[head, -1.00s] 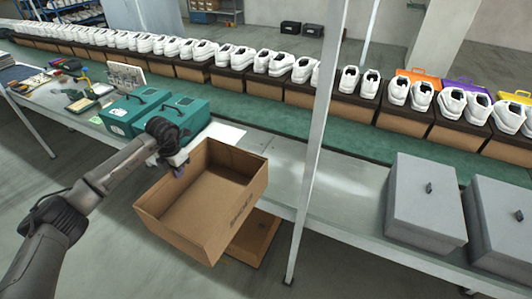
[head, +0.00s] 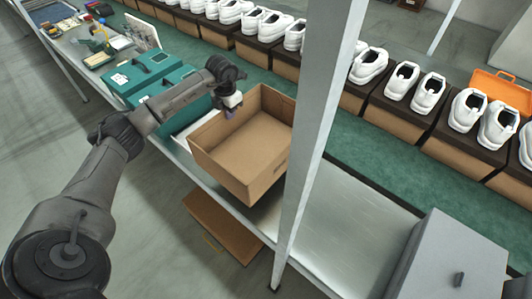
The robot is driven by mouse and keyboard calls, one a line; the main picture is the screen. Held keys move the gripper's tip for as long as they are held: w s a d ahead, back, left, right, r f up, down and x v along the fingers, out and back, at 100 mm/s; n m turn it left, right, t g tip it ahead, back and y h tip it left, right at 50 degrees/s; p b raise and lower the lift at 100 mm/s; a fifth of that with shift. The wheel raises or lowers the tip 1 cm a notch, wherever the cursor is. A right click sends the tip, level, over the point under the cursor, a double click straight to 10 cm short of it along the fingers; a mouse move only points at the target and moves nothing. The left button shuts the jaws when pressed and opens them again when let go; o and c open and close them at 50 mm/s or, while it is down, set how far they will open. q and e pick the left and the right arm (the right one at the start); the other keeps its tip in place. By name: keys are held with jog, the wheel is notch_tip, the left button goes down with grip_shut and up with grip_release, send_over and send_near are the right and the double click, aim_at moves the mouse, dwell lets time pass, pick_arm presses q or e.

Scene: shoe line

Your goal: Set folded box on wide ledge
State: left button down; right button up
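The folded box (head: 240,150) is an open-topped brown cardboard box, left of the metal post. The wide ledge (head: 345,205) is the grey metal strip along the front of the line. The box overlaps the ledge in the head view, with its near bottom corner near the front edge. I cannot tell whether it touches the ledge. My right gripper is not in view.
A metal post (head: 318,140) rises just right of the box. Teal cases (head: 145,75) stand left of it, and a grey lidded box (head: 455,262) stands at right. White shoes on boxes line the green belt (head: 365,150). Another brown cardboard piece (head: 222,228) lies below the ledge.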

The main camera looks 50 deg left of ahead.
pick_arm(q)
send_over(232, 133)
notch_tip(232, 133, down, 5)
jog(key=shift+a+b, duration=0.1)
jog(key=shift+b, duration=0.35)
jog(key=shift+w+f+b, duration=0.15)
jog(key=shift+f+b, duration=0.3)
jog(key=shift+f, duration=2.15)
jog(key=c, duration=1.3)
grip_release()
jog(key=shift+c, duration=0.2)
